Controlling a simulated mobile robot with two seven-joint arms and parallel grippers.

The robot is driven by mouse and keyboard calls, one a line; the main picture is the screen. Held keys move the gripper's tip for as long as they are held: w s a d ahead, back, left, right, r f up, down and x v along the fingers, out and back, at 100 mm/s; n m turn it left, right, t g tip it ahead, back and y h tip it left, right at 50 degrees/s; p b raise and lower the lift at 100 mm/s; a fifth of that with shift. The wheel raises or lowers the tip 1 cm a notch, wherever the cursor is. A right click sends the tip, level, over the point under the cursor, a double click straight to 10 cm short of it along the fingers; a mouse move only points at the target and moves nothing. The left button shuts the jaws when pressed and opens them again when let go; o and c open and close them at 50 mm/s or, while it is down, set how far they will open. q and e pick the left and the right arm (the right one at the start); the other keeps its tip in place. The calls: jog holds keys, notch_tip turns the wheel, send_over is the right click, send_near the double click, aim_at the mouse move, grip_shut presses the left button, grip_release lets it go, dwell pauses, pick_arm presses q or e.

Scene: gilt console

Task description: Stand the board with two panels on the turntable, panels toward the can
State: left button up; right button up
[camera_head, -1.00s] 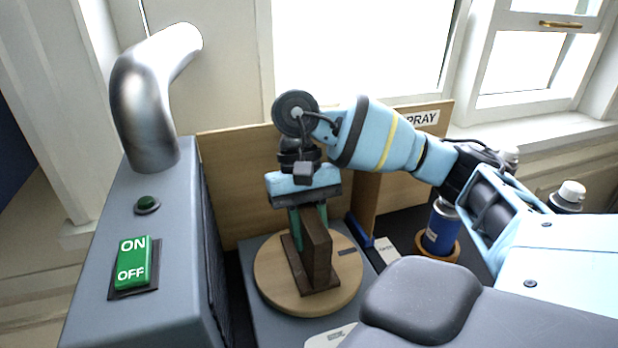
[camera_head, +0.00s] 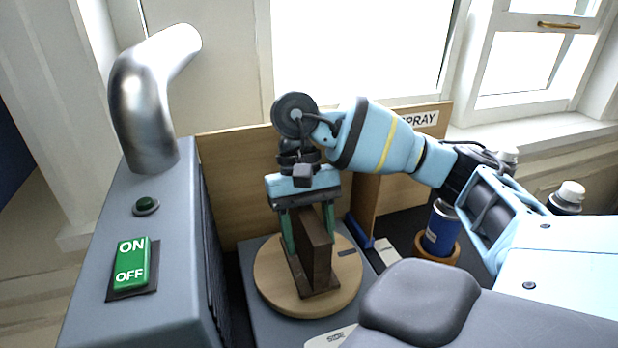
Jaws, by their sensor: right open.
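The dark brown board (camera_head: 318,255) stands upright on its base on the round wooden turntable (camera_head: 265,285), seen nearly edge-on. Its panels cannot be made out from here. My right gripper (camera_head: 306,235) reaches down from above with its two green fingers open, one on each side of the board's upper part. The blue can (camera_head: 440,228) stands in a round wooden holder (camera_head: 457,252) to the right of the turntable. My left gripper does not show.
A grey cabinet (camera_head: 85,250) with a green ON/OFF switch (camera_head: 131,263) and a silver duct (camera_head: 135,105) stands at left. Wooden booth walls (camera_head: 235,180) close the back. A blue-handled tool (camera_head: 359,232) and a white-capped can (camera_head: 568,197) are at right.

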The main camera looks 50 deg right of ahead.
aim_at(306, 211)
jog(key=p+v, duration=0.2)
jog(key=v, duration=0.5)
jog(key=shift+w+r, duration=0.15)
jog(key=shift+r, duration=0.3)
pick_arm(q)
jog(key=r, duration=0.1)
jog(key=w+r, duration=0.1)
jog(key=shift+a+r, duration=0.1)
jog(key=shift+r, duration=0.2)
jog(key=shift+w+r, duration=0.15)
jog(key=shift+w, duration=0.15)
pick_arm(e)
jog(key=shift+d, duration=0.1)
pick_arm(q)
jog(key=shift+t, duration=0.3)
pick_arm(e)
jog(key=shift+f, duration=0.1)
